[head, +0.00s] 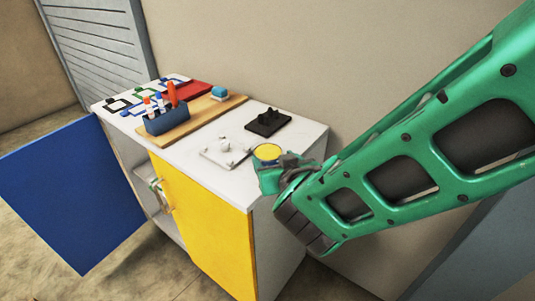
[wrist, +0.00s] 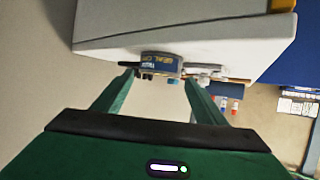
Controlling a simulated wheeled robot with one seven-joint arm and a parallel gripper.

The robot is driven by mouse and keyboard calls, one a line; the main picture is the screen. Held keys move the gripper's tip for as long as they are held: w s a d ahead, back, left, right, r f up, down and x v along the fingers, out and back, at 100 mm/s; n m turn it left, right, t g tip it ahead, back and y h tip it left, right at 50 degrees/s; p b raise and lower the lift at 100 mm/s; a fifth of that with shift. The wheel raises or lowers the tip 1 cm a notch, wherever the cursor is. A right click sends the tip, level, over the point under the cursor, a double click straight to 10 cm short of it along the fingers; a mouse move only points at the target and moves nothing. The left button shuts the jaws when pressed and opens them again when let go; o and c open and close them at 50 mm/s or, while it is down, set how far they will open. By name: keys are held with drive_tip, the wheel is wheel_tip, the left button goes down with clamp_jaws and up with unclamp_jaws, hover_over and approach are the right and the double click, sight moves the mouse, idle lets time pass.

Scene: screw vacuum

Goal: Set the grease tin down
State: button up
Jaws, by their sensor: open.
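The grease tin (head: 267,152) shows its yellow top at the right end of the white cabinet top, beside my gripper (head: 272,172). In the wrist view, which is turned over, the tin (wrist: 162,63) shows a dark blue side with a pale label and stands against the white top. My gripper (wrist: 160,79) is open there, its two green fingers spread with the tips to either side of the tin. The head view partly hides the tin's lower side behind the gripper. I cannot tell if a finger still touches it.
The white cabinet top (head: 190,152) also holds a flat white fixture (head: 222,158), a black block (head: 267,122), and a wooden board (head: 190,122) with a blue tool holder (head: 166,122). A blue door (head: 75,190) stands open at left; a yellow door (head: 205,235) faces front.

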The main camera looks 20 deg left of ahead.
sight(271, 155)
drive_tip(key=shift+x, duration=3.65)
drive_tip(key=shift+d+f, duration=0.1)
drive_tip(key=shift+d, duration=0.05)
drive_tip(key=c, duration=1.1)
drive_tip(key=shift+o, duration=0.2)
